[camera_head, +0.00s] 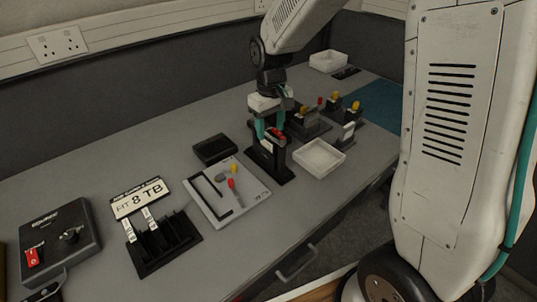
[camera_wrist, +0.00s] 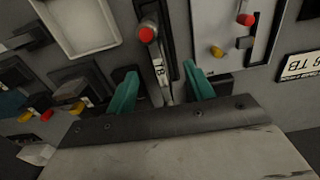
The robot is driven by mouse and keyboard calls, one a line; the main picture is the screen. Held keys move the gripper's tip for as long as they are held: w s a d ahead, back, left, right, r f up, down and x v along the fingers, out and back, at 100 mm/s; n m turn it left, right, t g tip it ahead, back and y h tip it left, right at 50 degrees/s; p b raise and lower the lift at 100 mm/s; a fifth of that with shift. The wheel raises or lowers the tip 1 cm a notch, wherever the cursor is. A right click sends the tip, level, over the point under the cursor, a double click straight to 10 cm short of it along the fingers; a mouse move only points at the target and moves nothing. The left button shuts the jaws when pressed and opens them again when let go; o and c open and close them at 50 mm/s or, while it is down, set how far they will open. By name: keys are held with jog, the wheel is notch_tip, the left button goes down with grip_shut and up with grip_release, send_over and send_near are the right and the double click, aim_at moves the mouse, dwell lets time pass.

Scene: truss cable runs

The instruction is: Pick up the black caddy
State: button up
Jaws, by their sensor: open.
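My gripper (camera_head: 270,131) is open directly above the stand. Its teal fingers are on either side of the caddy in the wrist view (camera_wrist: 160,88), with visible gaps. I cannot tell whether either finger touches it.
A white tray (camera_head: 319,159) is close on the right. A light board (camera_head: 215,205) with red and yellow pieces lies to the left, by a black box (camera_head: 214,148). Several black fixtures stand behind.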

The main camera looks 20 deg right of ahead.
aim_at(268, 148)
jog(key=shift+w+a+f, duration=0.1)
jog(key=shift+w+f, duration=0.15)
jog(key=shift+f, duration=0.25)
jog(key=shift+w+f, duration=0.25)
jog(key=shift+f, duration=0.25)
notch_tip(268, 148, down, 7)
jog(key=shift+f, duration=0.15)
jog(key=c, duration=1)
jog(key=shift+c, duration=0.2)
